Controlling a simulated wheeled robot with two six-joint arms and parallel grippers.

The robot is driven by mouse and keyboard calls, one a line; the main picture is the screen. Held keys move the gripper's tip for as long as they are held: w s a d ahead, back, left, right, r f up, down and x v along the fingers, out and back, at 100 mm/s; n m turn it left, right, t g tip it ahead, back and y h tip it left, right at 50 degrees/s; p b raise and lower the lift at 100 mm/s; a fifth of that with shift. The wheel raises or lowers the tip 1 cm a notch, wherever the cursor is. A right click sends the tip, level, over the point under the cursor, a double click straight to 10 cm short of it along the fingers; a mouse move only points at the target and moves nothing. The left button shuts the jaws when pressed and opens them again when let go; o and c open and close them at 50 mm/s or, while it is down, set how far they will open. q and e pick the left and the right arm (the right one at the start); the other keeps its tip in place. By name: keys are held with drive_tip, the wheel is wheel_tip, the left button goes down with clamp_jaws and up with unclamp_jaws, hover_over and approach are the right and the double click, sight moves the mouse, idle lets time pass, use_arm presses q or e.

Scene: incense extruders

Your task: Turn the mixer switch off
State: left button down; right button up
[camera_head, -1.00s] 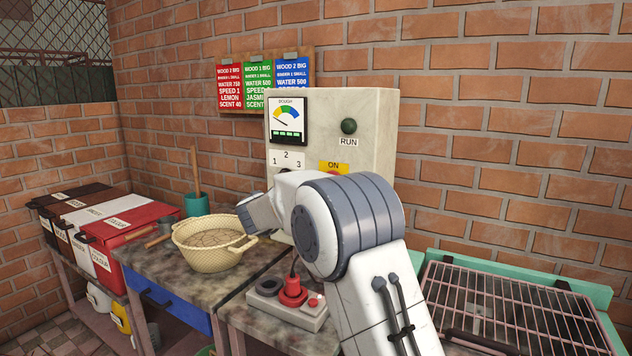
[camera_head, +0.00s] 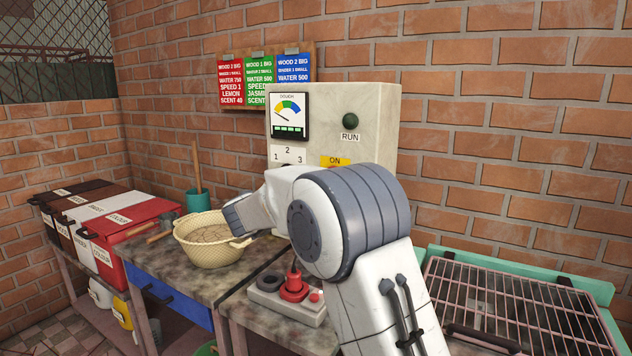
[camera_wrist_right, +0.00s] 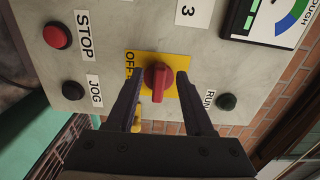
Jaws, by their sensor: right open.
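The mixer's control box (camera_head: 385,130) stands against the brick wall in the head view. Its yellow switch plate (camera_head: 335,161) shows an ON label, and the rest is hidden by my right arm. In the right wrist view, the red switch knob (camera_wrist_right: 157,76) sits on the yellow plate (camera_wrist_right: 176,58), with an OFF label at its left edge. The knob's handle points down in that picture. My right gripper (camera_wrist_right: 158,82) is open, with one finger on each side of the knob; contact is unclear. My left gripper is out of view.
A red STOP button (camera_wrist_right: 57,36), a dark JOG button (camera_wrist_right: 73,90) and a RUN lamp (camera_wrist_right: 227,102) surround the switch. A beige basin (camera_head: 205,250) and a red plug (camera_head: 293,288) are on the tables. A wire rack (camera_head: 500,300) is at right.

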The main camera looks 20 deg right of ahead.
drive_tip(key=v, duration=0.7)
drive_tip(key=shift+b, duration=0.3)
